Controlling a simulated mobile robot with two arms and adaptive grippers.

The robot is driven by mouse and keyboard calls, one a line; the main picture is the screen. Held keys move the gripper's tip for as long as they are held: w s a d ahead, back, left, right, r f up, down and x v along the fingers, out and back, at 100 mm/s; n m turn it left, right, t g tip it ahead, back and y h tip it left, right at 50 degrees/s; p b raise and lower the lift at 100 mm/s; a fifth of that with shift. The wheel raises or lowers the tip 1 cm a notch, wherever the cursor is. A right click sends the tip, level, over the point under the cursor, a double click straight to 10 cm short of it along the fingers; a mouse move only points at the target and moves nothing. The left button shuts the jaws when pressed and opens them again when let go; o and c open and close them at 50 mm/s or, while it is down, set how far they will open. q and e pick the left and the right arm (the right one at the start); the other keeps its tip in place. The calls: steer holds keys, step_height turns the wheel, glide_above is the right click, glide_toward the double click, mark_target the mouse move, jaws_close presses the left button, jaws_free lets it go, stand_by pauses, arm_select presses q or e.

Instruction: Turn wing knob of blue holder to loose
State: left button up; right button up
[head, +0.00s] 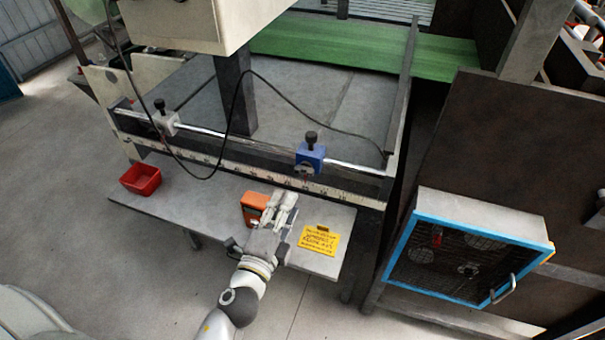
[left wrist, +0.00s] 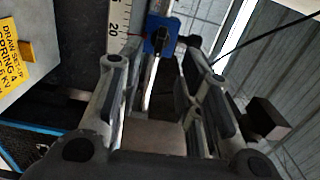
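The blue holder (head: 316,154) sits on a bright horizontal rail, at its right part in the head view. A black round knob (head: 311,136) stands on its top, and a small dark part shows low on its front. In the left wrist view the blue holder (left wrist: 152,23) is at top centre, with a dark wing-like knob (left wrist: 160,42) facing me. My left gripper (head: 285,197) is in front of and below the holder, apart from it. Its fingers are spread with nothing between them. My right gripper is in neither view.
A pale holder (head: 168,125) is farther left on the rail (head: 235,138). A ruler strip runs below. The grey shelf (head: 195,205) carries a red bin (head: 141,179), an orange device (head: 252,204) and a yellow sign (head: 319,240). A black cable hangs across the rail.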

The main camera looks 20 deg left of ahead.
mark_target(303, 174)
arm_select(q)
steer(key=shift+m, duration=0.3)
steer(key=w+p, duration=0.1)
steer(key=w, duration=0.5)
steer(key=w+d+p, duration=0.1)
steer(key=w, duration=0.2)
steer(key=shift+w+r+p, duration=0.1)
steer(key=shift+w+p, duration=0.05)
steer(key=shift+p, duration=0.15)
steer(key=shift+w, duration=0.8)
steer(key=c, duration=0.7)
